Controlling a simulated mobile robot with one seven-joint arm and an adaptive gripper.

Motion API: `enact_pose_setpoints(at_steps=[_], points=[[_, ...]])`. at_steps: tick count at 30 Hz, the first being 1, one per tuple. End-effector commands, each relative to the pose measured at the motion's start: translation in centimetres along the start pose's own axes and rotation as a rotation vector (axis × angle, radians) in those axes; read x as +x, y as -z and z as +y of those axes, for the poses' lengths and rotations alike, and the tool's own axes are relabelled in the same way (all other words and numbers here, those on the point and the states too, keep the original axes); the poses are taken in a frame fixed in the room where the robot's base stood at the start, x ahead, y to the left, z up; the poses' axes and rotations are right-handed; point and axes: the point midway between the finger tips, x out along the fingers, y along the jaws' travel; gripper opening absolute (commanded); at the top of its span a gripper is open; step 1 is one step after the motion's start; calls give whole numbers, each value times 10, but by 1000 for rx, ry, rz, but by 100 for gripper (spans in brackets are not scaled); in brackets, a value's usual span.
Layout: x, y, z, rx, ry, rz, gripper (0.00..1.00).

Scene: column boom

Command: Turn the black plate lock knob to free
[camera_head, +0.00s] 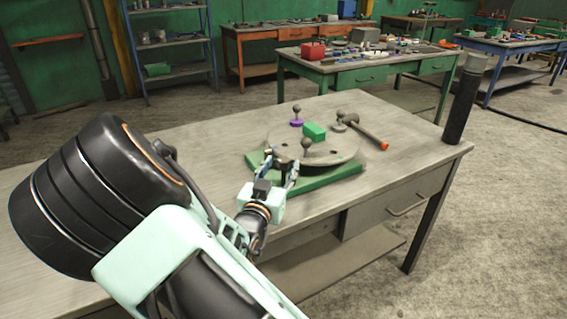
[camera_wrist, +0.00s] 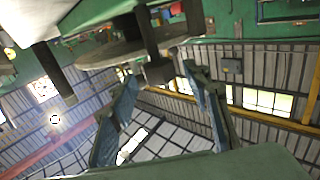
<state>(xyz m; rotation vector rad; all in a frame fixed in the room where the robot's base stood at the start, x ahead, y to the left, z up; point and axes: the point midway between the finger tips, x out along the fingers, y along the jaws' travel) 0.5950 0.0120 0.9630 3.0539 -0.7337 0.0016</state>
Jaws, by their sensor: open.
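A round grey plate (camera_head: 342,150) sits on a green base (camera_head: 325,178) on the workbench. My gripper (camera_head: 279,166) is at the plate's near left edge, with its fingers apart. In the wrist view, a dark knob-like part (camera_wrist: 158,72) stands between the open fingertips of my gripper (camera_wrist: 162,76); contact cannot be told. I cannot tell for sure which dark part is the lock knob.
A hammer-like tool with a red end (camera_head: 384,146) lies right. A dark post (camera_head: 462,105) stands at the bench corner. The bench's left is clear.

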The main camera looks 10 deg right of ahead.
Motion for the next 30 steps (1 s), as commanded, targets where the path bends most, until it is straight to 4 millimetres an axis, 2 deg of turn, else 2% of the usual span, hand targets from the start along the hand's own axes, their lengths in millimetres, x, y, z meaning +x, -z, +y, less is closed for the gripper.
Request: enact_pose_setpoints(at_steps=[3, 6, 17, 28, 30], points=[[16, 0, 0, 1, -1, 0, 44], [24, 0, 0, 0, -1, 0, 44], [29, 0, 0, 0, 0, -1, 43], [28, 0, 0, 1, 0, -1, 2], [28, 0, 0, 1, 1, -1, 2]])
